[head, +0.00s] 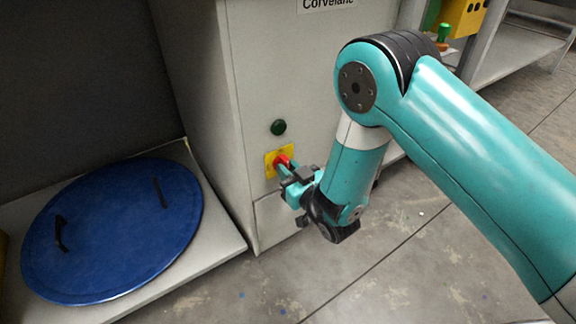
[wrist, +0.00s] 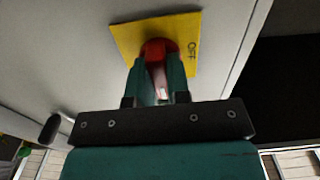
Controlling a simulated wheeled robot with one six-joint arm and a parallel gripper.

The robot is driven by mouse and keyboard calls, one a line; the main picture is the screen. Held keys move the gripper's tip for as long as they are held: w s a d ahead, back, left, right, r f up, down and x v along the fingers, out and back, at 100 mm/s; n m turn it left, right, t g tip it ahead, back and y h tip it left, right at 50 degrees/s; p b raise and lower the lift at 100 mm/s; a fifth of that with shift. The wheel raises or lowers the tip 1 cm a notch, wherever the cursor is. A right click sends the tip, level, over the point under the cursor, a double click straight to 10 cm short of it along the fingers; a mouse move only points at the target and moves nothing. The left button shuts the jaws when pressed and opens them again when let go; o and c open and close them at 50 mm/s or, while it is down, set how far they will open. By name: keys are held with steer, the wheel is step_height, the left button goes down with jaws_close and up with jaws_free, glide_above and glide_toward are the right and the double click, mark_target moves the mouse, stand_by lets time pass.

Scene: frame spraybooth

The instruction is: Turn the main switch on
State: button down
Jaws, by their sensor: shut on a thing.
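The main switch (head: 282,161) is a red knob on a yellow plate (head: 269,170), low on the front of a grey cabinet. In the wrist view the red knob (wrist: 158,47) sits in front of the yellow plate (wrist: 186,28), which carries a dark marking that looks like "OFF" at its right side. My gripper (head: 288,174) is at the knob, and in the wrist view its two teal fingers (wrist: 160,72) are shut on the knob from both sides. The fingers hide part of the knob, so its exact turn angle is hard to tell.
A dark green round button or lamp (head: 278,127) is just above the switch on the grey cabinet (head: 285,60). A blue round lid (head: 110,230) with two black handles lies on a low platform at left. Open concrete floor (head: 400,260) is in front.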

steer(key=shift+a+r+m, duration=0.1)
steer(key=shift+r+m, duration=0.05)
steer(key=shift+m, duration=0.15)
steer(key=c, duration=1.1)
jaws_free()
steer(key=shift+s, duration=0.1)
